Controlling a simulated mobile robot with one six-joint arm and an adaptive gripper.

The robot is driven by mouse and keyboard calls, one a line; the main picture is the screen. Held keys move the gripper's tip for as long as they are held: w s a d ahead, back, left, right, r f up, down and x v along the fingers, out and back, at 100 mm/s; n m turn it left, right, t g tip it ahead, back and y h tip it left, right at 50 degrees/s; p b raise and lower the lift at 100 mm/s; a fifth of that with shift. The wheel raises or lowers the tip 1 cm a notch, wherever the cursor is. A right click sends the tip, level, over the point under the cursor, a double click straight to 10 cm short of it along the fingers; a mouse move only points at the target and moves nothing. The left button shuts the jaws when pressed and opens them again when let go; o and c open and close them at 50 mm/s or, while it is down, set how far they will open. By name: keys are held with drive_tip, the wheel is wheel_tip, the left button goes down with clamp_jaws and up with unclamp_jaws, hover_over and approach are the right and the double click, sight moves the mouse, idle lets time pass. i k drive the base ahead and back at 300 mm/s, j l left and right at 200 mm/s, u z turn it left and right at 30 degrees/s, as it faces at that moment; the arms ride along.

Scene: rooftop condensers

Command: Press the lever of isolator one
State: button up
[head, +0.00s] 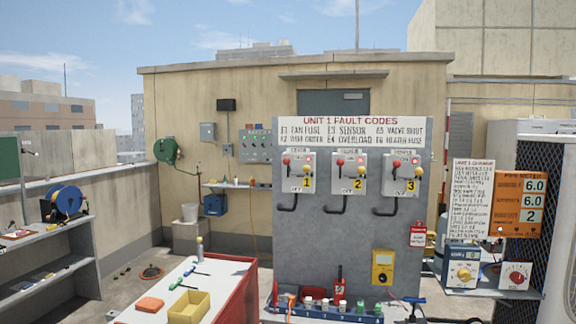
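Isolator one (294,173) is a pale grey box with a yellow number 1, at the left of a row of three on a grey upright panel (330,240). A small red-tipped lever (286,161) shows on its upper left front. The word below it appears to read OFF. A black bent piece (288,207) hangs under the box; I cannot tell if it moves. Isolator two (348,174) and isolator three (401,175) stand to its right with similar red knobs. My gripper is not in view.
A red-sided workbench (235,295) with a yellow tray (189,307) and loose tools stands in front left. A rack of bottles and tools (335,312) lies below the panel. A fault code sign (349,132) tops the panel. A yellow meter (382,267) hangs low on it.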

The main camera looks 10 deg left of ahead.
sight(286, 161)
drive_tip(key=i+j, duration=1.9)
drive_tip(key=i, duration=0.15)
